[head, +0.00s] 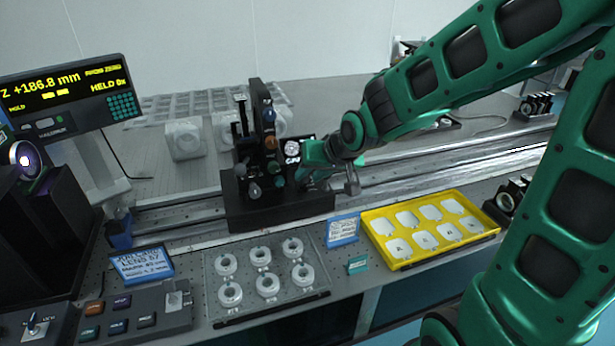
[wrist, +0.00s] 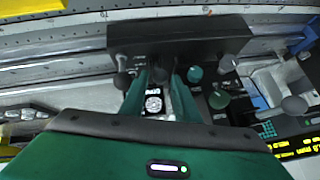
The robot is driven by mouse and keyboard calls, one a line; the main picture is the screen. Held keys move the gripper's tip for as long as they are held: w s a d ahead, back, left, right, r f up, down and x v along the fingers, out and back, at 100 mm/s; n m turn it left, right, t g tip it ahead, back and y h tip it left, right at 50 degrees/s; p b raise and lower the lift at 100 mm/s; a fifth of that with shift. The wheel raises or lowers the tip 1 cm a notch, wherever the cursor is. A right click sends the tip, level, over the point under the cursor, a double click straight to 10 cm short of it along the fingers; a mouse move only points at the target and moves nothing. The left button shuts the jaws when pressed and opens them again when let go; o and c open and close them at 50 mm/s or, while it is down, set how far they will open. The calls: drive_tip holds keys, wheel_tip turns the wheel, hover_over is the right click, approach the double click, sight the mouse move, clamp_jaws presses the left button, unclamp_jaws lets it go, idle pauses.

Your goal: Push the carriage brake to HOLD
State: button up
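The black carriage (head: 278,208) sits on the long rail, with an upright column and several knobs on it. In the wrist view its black base (wrist: 180,36) crosses the top. A grey ball-ended lever (head: 351,184) sticks out at its right side; a grey ball knob (wrist: 122,81) shows beside the left finger in the wrist view. I cannot tell which part is the brake, and no HOLD mark is readable on the carriage. My gripper (head: 308,170) is close against the carriage's right side. In the wrist view its green fingers (wrist: 160,80) stand apart, a round white dial visible between them.
A display (head: 68,90) at left reads Z +186.8 mm and HELD 0x. A button box (head: 135,314), a plate of white rings (head: 265,278) and a yellow tray (head: 428,230) lie in front of the rail. White blocks stand behind the carriage. The rail is clear to the right.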

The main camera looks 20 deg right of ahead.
drive_tip(key=v, duration=0.8)
drive_tip(key=shift+s+r, duration=0.2)
drive_tip(key=shift+d, duration=0.1)
